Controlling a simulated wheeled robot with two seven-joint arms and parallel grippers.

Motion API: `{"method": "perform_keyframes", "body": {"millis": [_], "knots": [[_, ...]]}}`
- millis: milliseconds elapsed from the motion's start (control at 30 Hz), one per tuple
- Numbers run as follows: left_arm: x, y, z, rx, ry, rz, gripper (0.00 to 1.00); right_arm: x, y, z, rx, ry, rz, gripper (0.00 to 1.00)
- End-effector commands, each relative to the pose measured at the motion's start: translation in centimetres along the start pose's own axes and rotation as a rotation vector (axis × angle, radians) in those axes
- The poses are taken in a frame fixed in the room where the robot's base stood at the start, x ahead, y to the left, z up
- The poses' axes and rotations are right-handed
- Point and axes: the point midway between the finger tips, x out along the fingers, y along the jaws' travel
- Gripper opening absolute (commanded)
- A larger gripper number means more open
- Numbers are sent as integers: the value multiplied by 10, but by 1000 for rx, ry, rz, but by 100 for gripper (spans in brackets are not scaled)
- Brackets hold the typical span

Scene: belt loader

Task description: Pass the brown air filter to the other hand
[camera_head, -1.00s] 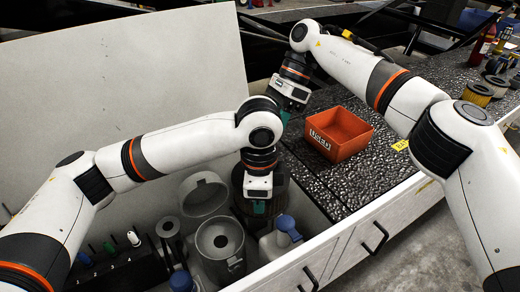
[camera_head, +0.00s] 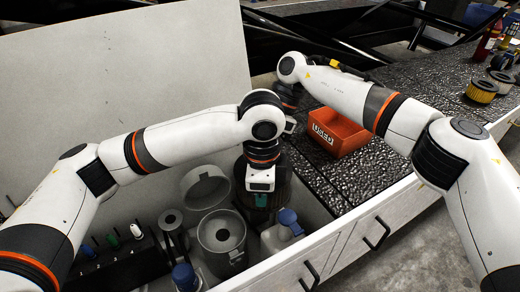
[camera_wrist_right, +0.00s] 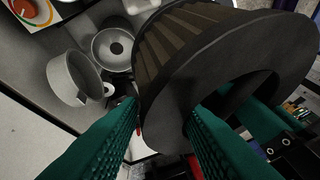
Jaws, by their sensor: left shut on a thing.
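The brown air filter (camera_wrist_right: 185,45) is a pleated ring with a dark rim and a centre hole, large in the right wrist view. In the head view the dark filter (camera_head: 281,192) is partly hidden behind my left gripper (camera_head: 260,200), which is shut on it above the bin. My right gripper (camera_wrist_right: 163,112) has its green fingers apart at the filter's rim, one outside the wall and one by the hole. Whether they touch it is unclear.
An orange bin marked USED (camera_head: 338,132) stands on the dark counter (camera_head: 400,165). Grey canisters (camera_head: 222,235) and a blue-capped jug (camera_head: 283,232) stand below the filter. A yellow filter (camera_head: 482,92) stands at the counter's far right. A tall pale panel (camera_head: 120,80) rises behind.

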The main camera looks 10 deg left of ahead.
Motion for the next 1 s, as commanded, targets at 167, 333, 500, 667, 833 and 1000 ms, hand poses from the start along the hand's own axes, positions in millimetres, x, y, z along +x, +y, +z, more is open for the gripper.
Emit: {"method": "perform_keyframes", "body": {"millis": [167, 333, 500, 667, 833, 1000], "knots": [[-1, -1, 1, 4, -2, -1, 0, -1, 1, 0, 1, -1, 5, 1], [0, -1, 1, 4, -1, -1, 41, -1, 1, 0, 1, 0, 5, 0], [0, -1, 0, 3, -1, -1, 41, -1, 1, 0, 1, 0, 4, 0], [-4, 0, 0, 2, -1, 0, 41, -1, 1, 0, 0, 0, 3, 0], [-28, 0, 1, 3, -2, 3, 41, -1, 0, 0, 0, 0, 3, 0], [-65, 0, 1, 3, -2, 3, 41, -1, 0, 0, 0, 0, 3, 0]]}}
